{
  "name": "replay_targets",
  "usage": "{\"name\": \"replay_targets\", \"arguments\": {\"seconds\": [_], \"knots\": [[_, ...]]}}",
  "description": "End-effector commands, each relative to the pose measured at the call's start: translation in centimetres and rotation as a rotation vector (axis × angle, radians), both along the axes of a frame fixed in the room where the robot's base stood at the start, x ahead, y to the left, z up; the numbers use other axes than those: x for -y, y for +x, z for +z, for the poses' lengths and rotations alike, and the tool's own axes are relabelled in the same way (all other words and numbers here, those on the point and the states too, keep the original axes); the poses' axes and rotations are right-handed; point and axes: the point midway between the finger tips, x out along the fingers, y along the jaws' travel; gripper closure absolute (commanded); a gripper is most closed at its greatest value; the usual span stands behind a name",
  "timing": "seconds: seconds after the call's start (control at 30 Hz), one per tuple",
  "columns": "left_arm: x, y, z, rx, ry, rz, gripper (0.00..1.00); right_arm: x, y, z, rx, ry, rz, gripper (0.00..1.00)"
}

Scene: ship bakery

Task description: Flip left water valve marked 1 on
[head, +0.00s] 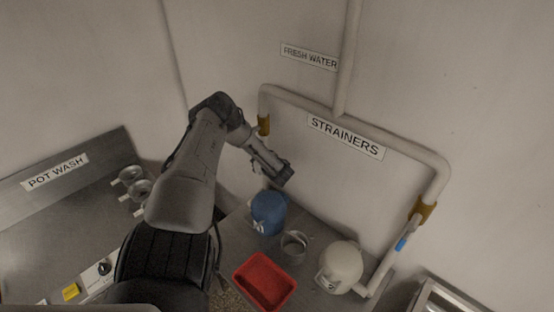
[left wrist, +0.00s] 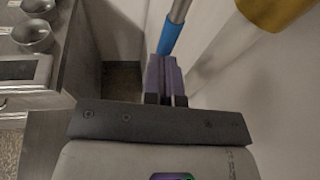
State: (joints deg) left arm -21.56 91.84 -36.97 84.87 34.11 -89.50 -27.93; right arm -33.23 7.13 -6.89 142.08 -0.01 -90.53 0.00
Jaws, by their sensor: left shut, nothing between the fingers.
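The left valve shows as a brass body (head: 263,125) on the left leg of the white pipe in the head view. Its handle is hidden behind my arm there, and no number is readable. In the left wrist view, the brass body (left wrist: 272,10) is at top right and a metal lever with a blue grip (left wrist: 168,36) is at top centre. My left gripper (left wrist: 165,70) is shut and empty, its fingers just below the blue grip in the picture; I cannot tell if they touch. In the head view, my left gripper (head: 284,177) is beside the pipe's left leg, its fingertips unclear.
A second brass valve (head: 423,209) with a blue-gripped lever (head: 402,243) is on the pipe's right leg. Below are a blue container (head: 268,208), a metal cup (head: 294,245), a red tray (head: 246,284) and a cream container (head: 345,265). Metal bowls (head: 138,189) sit left.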

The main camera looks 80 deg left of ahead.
Motion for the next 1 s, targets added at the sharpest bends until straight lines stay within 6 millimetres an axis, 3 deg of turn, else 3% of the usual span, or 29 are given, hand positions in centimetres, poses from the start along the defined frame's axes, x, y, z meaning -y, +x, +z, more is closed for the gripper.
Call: {"name": "replay_targets", "arguments": {"seconds": [0.13,0.2,0.6,1.0], "knots": [[1.7,0.2,0.3,0.007,-0.006,0.010,1.00,-0.2,0.0,1.6,-0.001,0.006,-0.003,0.57],[2.9,1.0,-0.5,0.010,-0.006,0.008,1.00,-0.2,0.0,0.6,0.003,0.006,-0.004,0.57],[8.7,4.7,-0.4,0.011,-0.004,0.008,1.00,-0.2,0.0,-1.7,-0.001,0.007,-0.004,0.57],[10.2,5.6,-0.1,0.009,-0.002,0.008,1.00,-0.1,0.0,-2.1,-0.001,0.004,-0.003,0.57]]}}
